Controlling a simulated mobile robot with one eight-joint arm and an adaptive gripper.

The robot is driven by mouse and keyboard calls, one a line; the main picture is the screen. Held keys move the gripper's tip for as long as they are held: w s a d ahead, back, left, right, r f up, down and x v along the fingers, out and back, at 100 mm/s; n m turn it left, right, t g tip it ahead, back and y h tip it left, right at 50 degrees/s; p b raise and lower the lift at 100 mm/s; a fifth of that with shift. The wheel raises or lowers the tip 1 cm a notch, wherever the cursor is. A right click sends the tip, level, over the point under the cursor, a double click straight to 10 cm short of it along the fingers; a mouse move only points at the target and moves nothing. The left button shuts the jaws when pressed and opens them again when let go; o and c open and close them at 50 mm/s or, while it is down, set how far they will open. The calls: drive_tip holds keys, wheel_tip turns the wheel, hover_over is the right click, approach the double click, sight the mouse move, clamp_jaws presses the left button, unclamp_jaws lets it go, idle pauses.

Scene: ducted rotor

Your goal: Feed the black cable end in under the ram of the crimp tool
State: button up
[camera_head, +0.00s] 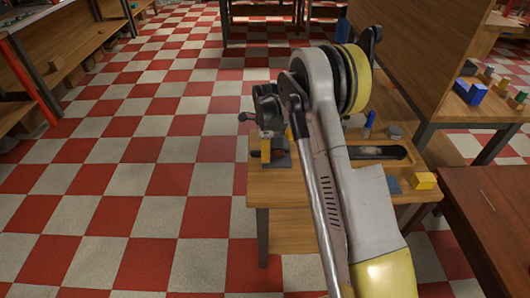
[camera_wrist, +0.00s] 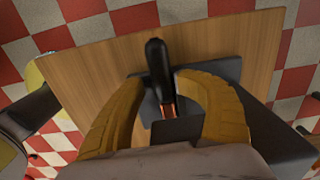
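My gripper (camera_wrist: 160,80) shows in the wrist view as two yellow fingers that curve in on both sides of the black cable end (camera_wrist: 157,60). The fingertips appear to touch it, so the gripper looks shut on it. The cable end is a rounded black piece with copper-coloured metal (camera_wrist: 168,109) at its lower end. Dark grey flat parts (camera_wrist: 270,138), which may belong to the crimp tool, lie below and right of the fingers. In the head view a dark plate (camera_head: 281,161) lies by the gripper's yellow fingers (camera_head: 265,150). I cannot make out the ram.
The wooden table (camera_head: 276,186) stands under my arm. To the right on it are a dark tray (camera_head: 376,152), a blue piece (camera_head: 369,122), a grey round piece (camera_head: 394,131) and a yellow block (camera_head: 423,181). The chequered floor left of the table is clear.

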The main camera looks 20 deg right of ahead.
drive_tip(key=shift+w+d, duration=0.1)
drive_tip(key=s+a+r+n+t, duration=0.1)
drive_tip(key=s+r+n, duration=0.2)
drive_tip(key=r, duration=0.8)
drive_tip(key=s+a+r+n+t, duration=0.15)
drive_tip(key=s+r, duration=0.25)
drive_tip(key=r, duration=0.6)
drive_tip(key=s+a+r+n+t, duration=0.1)
drive_tip(key=s+r+n, duration=0.5)
drive_tip(key=s, duration=0.3)
drive_tip(key=s+a+f+n+t, duration=0.2)
drive_tip(key=s+n+t, duration=0.1)
drive_tip(key=s+n, duration=0.8)
drive_tip(key=s, duration=0.5)
drive_tip(key=shift+t, duration=0.35)
